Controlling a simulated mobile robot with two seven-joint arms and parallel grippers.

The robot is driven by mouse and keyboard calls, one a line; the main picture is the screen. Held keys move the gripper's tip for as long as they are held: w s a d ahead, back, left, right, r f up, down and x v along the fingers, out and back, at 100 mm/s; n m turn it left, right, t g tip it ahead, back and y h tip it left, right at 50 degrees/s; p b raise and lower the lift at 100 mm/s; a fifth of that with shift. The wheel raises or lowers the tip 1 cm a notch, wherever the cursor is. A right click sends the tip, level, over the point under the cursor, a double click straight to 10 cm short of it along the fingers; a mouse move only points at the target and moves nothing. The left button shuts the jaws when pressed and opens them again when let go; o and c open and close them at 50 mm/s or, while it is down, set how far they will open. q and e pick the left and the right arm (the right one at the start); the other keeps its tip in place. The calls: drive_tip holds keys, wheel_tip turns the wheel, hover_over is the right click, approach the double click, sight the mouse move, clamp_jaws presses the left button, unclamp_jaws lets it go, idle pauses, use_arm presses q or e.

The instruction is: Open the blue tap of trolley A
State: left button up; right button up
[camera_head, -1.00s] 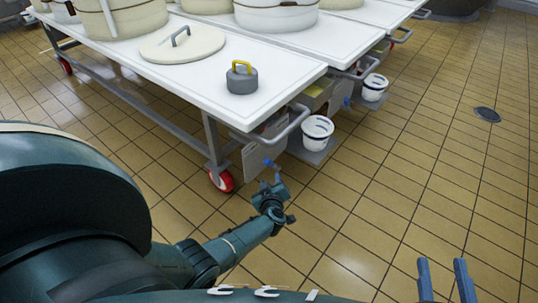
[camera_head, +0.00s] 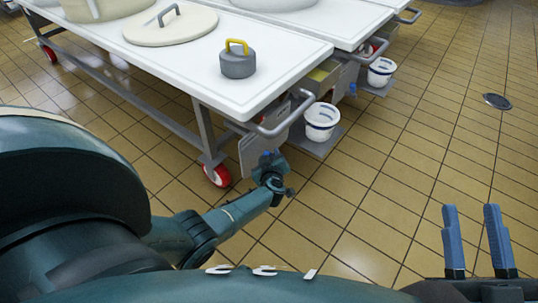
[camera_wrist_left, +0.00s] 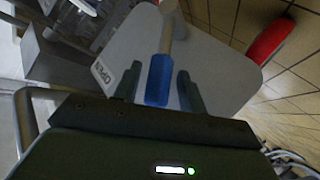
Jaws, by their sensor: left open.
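The blue tap (camera_head: 267,155) is at the near end of the closest white-topped trolley (camera_head: 270,95), in front of a grey plate (camera_head: 248,152). Which trolley is A cannot be read. My left gripper (camera_head: 269,166) is at the tap, largely hidden by its own wrist. In the left wrist view the tap's blue handle (camera_wrist_left: 158,82) lies between the two spread fingers of my left gripper (camera_wrist_left: 160,88), with a pale stem beyond it. Contact cannot be told. My right gripper (camera_head: 474,240) is open and empty at the lower right, over the floor.
A push bar (camera_head: 290,122) and a white bucket (camera_head: 321,121) are right of the tap. A red wheel (camera_head: 216,175) is to its left. A grey weight with yellow handle (camera_head: 238,62) and a lid (camera_head: 170,24) lie on top.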

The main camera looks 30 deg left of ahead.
use_arm(q)
drive_tip(key=shift+w+a+f, duration=0.2)
drive_tip(key=shift+w+a, duration=0.15)
drive_tip(key=shift+w, duration=0.1)
drive_tip(key=shift+c, duration=0.3)
clamp_jaws()
